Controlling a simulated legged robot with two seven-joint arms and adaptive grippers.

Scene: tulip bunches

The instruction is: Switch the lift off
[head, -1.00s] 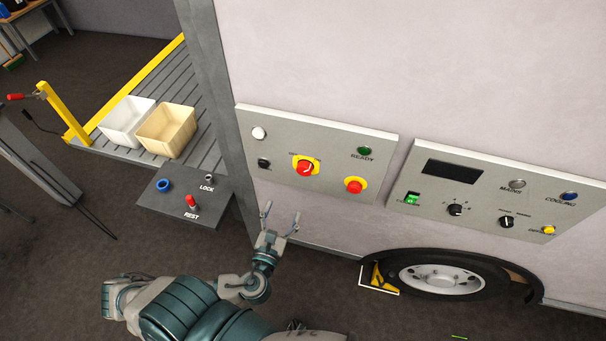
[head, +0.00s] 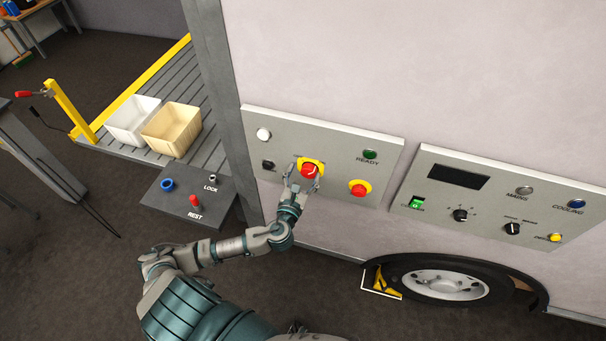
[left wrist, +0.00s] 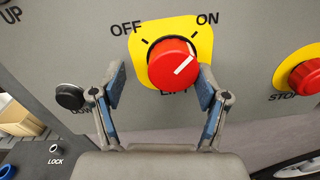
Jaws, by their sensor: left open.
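The lift switch is a red rotary knob (head: 309,169) on a yellow plate in the left wall panel (head: 262,151). In the left wrist view the knob (left wrist: 172,64) sits between the words OFF and ON, and its white line points up and right toward ON. My left gripper (head: 303,178) is at the knob from below. In the left wrist view the left gripper (left wrist: 160,82) is open, with one finger on each side of the knob's lower part. I cannot tell whether the right finger touches it. The LIFT label is partly hidden. My right gripper is out of view.
A red stop button (head: 358,188) is right of the knob, and a black DOWN button (left wrist: 69,97) is to its left. A second panel (head: 490,207) stands further right. A lower box (head: 182,208) has LOCK and REST controls. Two bins stand on the grey platform.

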